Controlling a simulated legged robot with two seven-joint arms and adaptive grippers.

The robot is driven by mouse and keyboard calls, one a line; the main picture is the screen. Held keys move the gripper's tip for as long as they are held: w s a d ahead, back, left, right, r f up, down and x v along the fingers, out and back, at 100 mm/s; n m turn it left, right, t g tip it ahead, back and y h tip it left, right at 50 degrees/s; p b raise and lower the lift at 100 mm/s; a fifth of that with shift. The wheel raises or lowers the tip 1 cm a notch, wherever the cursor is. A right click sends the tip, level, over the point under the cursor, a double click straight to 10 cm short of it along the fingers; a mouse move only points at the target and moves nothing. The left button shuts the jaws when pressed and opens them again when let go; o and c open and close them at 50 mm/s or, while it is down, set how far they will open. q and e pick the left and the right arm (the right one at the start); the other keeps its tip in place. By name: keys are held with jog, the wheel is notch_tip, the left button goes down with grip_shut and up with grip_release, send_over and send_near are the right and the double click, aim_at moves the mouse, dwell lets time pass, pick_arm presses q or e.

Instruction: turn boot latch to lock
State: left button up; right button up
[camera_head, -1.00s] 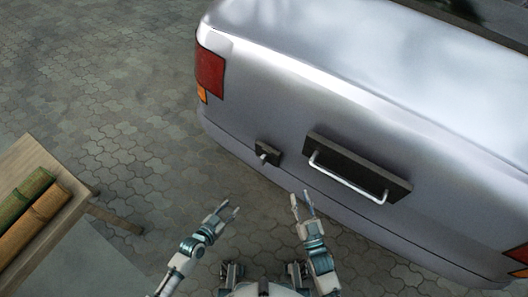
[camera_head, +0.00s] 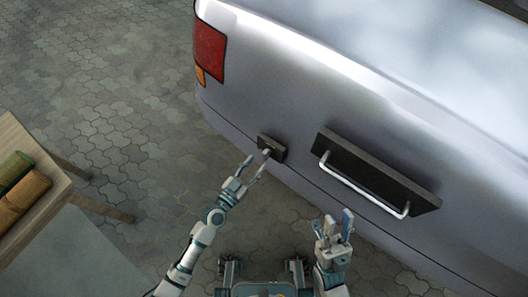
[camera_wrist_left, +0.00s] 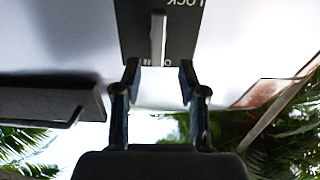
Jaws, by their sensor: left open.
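The boot latch is a small dark plate (camera_head: 278,153) with a short pale lever (camera_head: 267,152), on the silver car's rear, left of the long handle. In the left wrist view the plate (camera_wrist_left: 186,42) shows upside-down lettering reading LOCK at the top, and partly covered letters at the bottom. The lever (camera_wrist_left: 157,38) stands upright in that picture. My left gripper (camera_head: 256,164) is open, its tips close to the latch. In the wrist view its two fingers (camera_wrist_left: 160,78) are on either side of the lever's lower end; contact cannot be told. My right gripper (camera_head: 337,222) is open and empty below the handle.
A long metal handle (camera_head: 362,184) on a dark plate sticks out from the car (camera_head: 300,85), right of the latch. A wooden table (camera_head: 60,195) with bamboo pieces (camera_head: 22,190) stands at the left. The paved floor (camera_head: 120,80) between is clear.

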aim_at(263, 155)
pick_arm(q)
jog(key=x, duration=0.5)
jog(key=shift+s+d, duration=0.1)
jog(key=shift+d, duration=0.2)
jog(key=shift+w+d, duration=0.2)
jog(key=shift+w, duration=0.2)
jog(key=shift+a, duration=0.25)
jog(key=shift+d, duration=0.25)
grip_shut()
